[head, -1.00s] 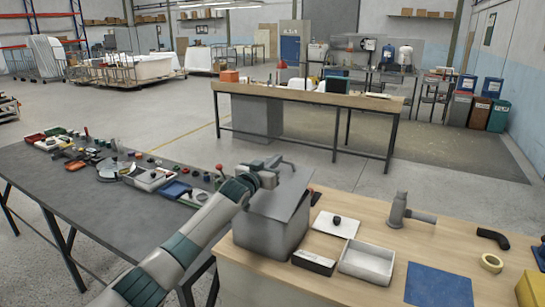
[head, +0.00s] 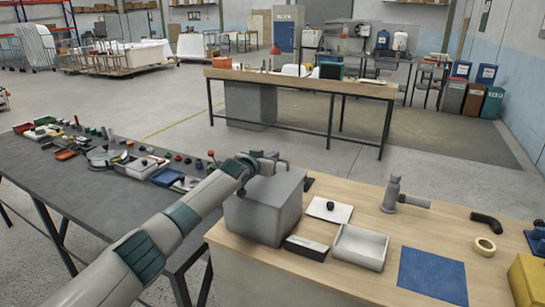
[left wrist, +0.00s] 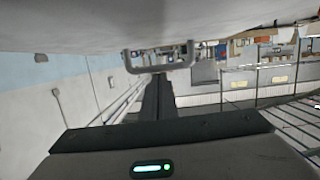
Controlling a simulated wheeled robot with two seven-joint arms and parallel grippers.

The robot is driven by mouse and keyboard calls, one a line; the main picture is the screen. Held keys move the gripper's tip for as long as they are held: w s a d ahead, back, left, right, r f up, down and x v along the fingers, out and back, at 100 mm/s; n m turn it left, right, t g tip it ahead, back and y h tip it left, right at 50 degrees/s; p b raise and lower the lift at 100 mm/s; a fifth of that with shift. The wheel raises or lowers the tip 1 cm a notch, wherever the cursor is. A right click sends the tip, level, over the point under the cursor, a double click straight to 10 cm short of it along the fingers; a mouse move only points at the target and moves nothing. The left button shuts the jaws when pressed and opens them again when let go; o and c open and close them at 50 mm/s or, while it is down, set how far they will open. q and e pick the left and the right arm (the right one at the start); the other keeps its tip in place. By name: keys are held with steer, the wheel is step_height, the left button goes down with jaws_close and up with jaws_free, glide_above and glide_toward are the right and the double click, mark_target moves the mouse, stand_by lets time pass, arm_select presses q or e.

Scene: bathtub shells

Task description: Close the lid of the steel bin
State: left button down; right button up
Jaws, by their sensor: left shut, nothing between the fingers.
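The steel bin (head: 263,216) is a grey box on the near left corner of the wooden bench. Its lid (head: 265,186) lies about level over the box; I cannot tell whether a small gap is left at the rim. My left gripper (head: 271,160) is at the far edge of the lid, shut and empty. In the left wrist view its dark fingers (left wrist: 157,95) are together, near a grey U-shaped handle (left wrist: 158,58) on a pale surface. I cannot tell whether they touch it. My right gripper is out of view.
The wooden bench (head: 365,225) also holds a white tray (head: 360,247), a dark-and-white box (head: 306,247), a blue mat (head: 432,275), a grey fixture (head: 393,195) and a tape roll (head: 485,246). A dark table (head: 70,195) with small parts stands left.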

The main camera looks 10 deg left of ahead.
arm_select(q)
steer(key=shift+r, duration=0.15)
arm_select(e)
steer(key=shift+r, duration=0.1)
arm_select(q)
steer(key=shift+r+p, duration=0.5)
steer(key=s+a+r+b, duration=0.1)
steer(key=s+a+r, duration=0.2)
steer(key=s+r, duration=0.5)
steer(key=shift+s+a+b, duration=0.2)
steer(key=shift+s+b, duration=0.1)
steer(key=shift+b, duration=0.05)
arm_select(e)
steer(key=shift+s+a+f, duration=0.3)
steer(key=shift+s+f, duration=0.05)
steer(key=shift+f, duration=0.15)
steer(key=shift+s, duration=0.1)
